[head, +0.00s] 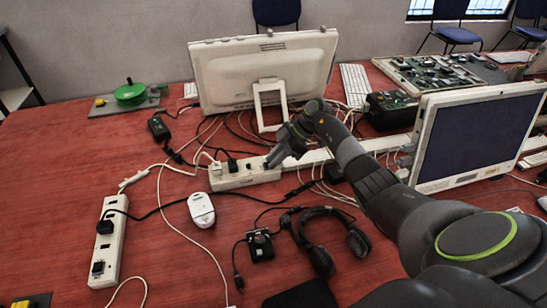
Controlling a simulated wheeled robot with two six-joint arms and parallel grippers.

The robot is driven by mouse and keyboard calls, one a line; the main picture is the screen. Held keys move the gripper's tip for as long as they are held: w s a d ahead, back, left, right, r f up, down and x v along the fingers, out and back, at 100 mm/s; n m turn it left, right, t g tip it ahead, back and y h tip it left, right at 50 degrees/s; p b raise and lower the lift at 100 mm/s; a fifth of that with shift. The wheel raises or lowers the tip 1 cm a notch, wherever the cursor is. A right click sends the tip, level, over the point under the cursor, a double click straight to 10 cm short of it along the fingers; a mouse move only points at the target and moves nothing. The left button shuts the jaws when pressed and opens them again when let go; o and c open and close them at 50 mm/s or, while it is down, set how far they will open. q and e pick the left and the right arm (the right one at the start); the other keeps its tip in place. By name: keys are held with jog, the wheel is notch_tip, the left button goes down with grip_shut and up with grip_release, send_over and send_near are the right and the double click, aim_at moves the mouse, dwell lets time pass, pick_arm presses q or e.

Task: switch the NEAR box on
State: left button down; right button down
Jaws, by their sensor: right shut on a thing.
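A long white power strip (108,243) lies at the left, nearer to me, with a black plug in its upper part and a dark switch or plug near its lower end. Its switch state is too small to tell. A second white power strip (246,174) lies farther back in the middle, with a black plug (232,164) in it. My right gripper (271,162) reaches from the right to the right end of this farther strip. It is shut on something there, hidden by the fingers. My left gripper is not in view.
A white mouse (201,209), a black headset (325,238) and a small black device (260,244) lie in front. Loose cables cross the red table (165,270). A monitor (265,70) stands behind, another screen (478,135) at right.

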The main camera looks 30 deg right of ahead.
jog(key=c, duration=1.3)
grip_release()
jog(key=b+v, duration=0.1)
jog(key=v, duration=1.6)
jog(key=shift+s+d+r+b, duration=0.1)
jog(key=shift+d+r+b, duration=0.05)
jog(key=shift+b, duration=0.15)
